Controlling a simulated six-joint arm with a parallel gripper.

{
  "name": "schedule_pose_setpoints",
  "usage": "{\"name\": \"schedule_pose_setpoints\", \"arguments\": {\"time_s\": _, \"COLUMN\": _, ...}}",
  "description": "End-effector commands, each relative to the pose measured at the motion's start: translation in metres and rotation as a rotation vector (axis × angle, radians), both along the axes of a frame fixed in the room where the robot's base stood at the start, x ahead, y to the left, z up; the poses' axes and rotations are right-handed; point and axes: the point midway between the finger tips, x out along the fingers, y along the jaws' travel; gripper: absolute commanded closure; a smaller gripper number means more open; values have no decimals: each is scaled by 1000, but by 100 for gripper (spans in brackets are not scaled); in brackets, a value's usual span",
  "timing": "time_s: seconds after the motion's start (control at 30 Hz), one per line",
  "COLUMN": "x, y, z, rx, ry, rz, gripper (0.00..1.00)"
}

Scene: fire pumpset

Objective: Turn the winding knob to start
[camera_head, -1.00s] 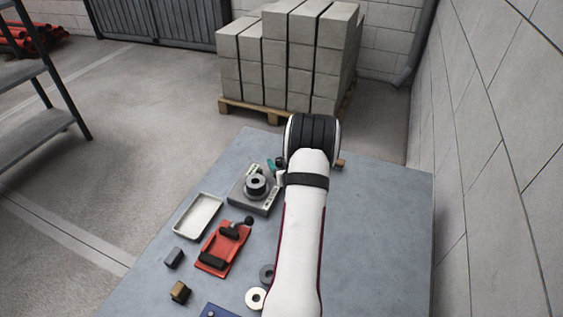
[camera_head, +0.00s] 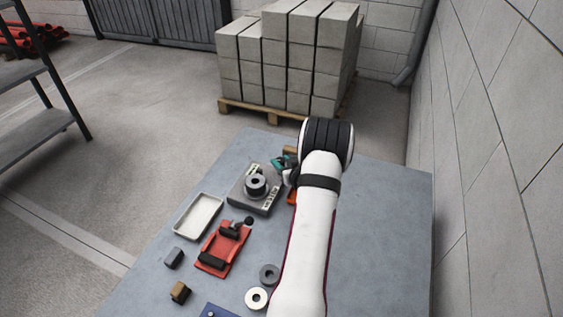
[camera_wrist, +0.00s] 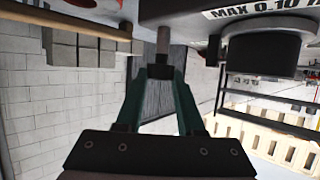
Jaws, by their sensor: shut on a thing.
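A grey box-shaped device (camera_head: 243,196) with a dark round piece (camera_head: 256,185) on top sits on the table, left of my arm. In the wrist view the device (camera_wrist: 185,10) appears at the top, with part of a "MAX 0.10" label. A grey pin-like winding knob (camera_wrist: 163,42) sticks out of it. My gripper (camera_wrist: 160,72) has teal fingers that meet at the end of this knob, shut on it. In the head view the gripper (camera_head: 280,162) shows as a bit of teal at the device's far side; the knob cannot be made out there.
A white tray (camera_head: 182,234), a red fixture (camera_head: 212,268), small blocks (camera_head: 180,292) and rings (camera_head: 257,307) lie nearer on the blue-grey table (camera_head: 385,230). An orange thing (camera_head: 292,198) is partly behind my arm. The table's right side is clear.

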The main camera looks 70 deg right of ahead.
Motion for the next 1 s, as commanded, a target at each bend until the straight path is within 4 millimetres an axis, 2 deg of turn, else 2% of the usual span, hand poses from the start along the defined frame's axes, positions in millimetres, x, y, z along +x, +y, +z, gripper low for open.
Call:
{"name": "schedule_pose_setpoints", "arguments": {"time_s": 0.6, "x": -5, "y": -8, "z": -1, "rx": -2, "ry": 2, "rz": 540, "gripper": 100}}
{"name": "schedule_pose_setpoints", "arguments": {"time_s": 1.0, "x": -5, "y": -10, "z": 0, "rx": -2, "ry": 2, "rz": 755, "gripper": 100}}
